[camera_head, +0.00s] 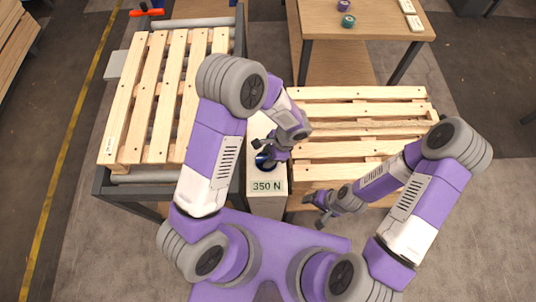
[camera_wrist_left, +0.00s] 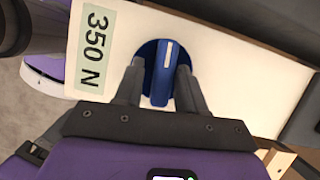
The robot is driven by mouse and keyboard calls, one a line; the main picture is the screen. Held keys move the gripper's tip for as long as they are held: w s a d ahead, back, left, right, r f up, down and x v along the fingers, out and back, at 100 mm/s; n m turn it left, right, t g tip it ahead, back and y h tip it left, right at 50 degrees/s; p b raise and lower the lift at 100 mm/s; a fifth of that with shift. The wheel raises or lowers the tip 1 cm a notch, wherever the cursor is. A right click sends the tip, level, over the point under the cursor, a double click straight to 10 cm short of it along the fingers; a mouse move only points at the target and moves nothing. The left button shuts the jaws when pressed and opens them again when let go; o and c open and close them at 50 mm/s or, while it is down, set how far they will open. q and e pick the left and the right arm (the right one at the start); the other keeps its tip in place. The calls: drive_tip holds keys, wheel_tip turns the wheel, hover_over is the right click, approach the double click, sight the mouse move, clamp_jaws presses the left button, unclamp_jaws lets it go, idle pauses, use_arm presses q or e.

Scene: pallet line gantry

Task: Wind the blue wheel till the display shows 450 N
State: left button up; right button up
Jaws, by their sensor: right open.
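The blue wheel (camera_head: 264,161) sits on top of a white box (camera_head: 267,205), partly hidden under my left gripper (camera_head: 268,152). In the left wrist view the blue wheel (camera_wrist_left: 163,72) has a raised grip bar with a white mark. The fingers of my left gripper (camera_wrist_left: 156,78) stand on both sides of this bar; they look close to or touching it. The display (camera_head: 266,186) on the box reads 350 N, and it reads the same in the left wrist view (camera_wrist_left: 95,50). My right gripper (camera_head: 318,210) is open and empty, near the right pallet's front edge.
A wooden pallet (camera_head: 165,90) lies on a roller frame at the left. Another pallet (camera_head: 360,118) lies at the right of the box. A wooden table (camera_head: 365,20) at the back holds a green item (camera_head: 348,20) and a purple item (camera_head: 343,5).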

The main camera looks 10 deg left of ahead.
use_arm(q)
drive_tip(key=shift+o, duration=0.4)
drive_tip(key=shift+w+f, duration=0.1)
drive_tip(key=shift+w, duration=0.05)
drive_tip(key=p+v, duration=0.2)
drive_tip(key=v, duration=0.5)
drive_tip(key=shift+d+r, duration=0.1)
drive_tip(key=shift+r, duration=0.2)
